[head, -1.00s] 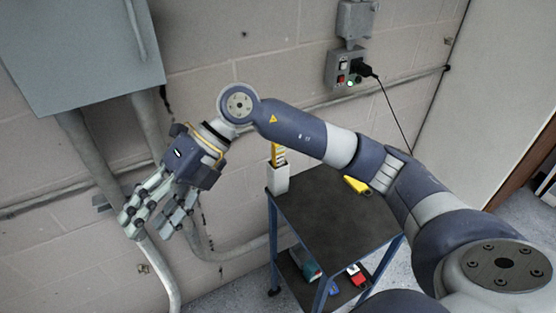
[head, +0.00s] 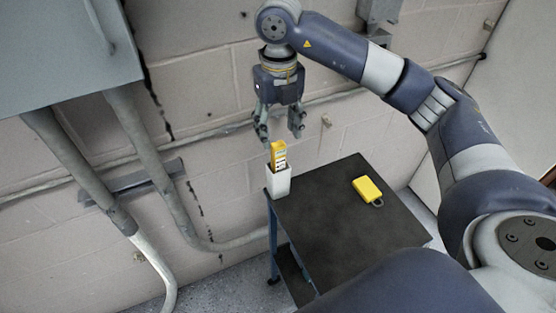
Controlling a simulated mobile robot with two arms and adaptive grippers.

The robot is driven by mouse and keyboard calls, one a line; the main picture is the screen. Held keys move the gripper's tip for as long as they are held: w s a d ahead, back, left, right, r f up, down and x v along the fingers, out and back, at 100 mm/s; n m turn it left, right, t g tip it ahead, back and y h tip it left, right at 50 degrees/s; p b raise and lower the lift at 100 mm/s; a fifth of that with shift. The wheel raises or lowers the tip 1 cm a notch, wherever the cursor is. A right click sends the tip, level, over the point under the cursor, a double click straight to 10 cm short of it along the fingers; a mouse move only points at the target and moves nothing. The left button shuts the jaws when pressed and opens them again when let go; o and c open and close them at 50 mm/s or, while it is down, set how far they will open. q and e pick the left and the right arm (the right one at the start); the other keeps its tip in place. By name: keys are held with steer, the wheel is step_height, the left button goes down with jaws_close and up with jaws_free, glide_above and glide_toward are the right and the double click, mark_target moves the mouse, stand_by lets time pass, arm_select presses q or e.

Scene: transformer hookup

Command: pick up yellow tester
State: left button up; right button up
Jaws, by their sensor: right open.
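A slim yellow tester (head: 278,151) with pale and dark markings stands upright in a white holder (head: 279,184) at the back left corner of a dark-topped cart (head: 330,222). Its lower part is hidden inside the holder. My right gripper (head: 280,135) is open and empty, fingers pointing down. In the picture its fingertips are just above the tester's top, one to each side; I cannot tell the exact gap. My left gripper is not in view.
A flat yellow block with a dark loop (head: 367,189) lies on the cart top, right of the holder. The rest of the cart top is clear. Grey conduits (head: 160,165) and a grey cabinet (head: 65,50) are on the wall behind and left.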

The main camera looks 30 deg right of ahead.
mark_target(279, 144)
steer(key=shift+w+d+f, duration=0.1)
steer(key=shift+d+f, duration=0.05)
steer(key=shift+f, duration=0.4)
steer(key=shift+w+d+f, duration=0.1)
steer(key=shift+d+f, duration=0.1)
steer(key=shift+f, duration=0.1)
steer(key=f+p, duration=0.1)
steer(key=f, duration=0.2)
steer(key=f+p, duration=0.1)
steer(key=shift+a+f+p, duration=0.15)
steer(key=shift+a+p, duration=0.15)
steer(key=shift+p, duration=0.05)
steer(key=shift+f, duration=0.4)
steer(key=shift+c, duration=0.6)
steer(key=c, duration=0.4)
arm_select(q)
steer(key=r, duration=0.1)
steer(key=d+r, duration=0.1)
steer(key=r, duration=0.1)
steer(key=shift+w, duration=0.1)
arm_select(e)
steer(key=c, duration=0.6)
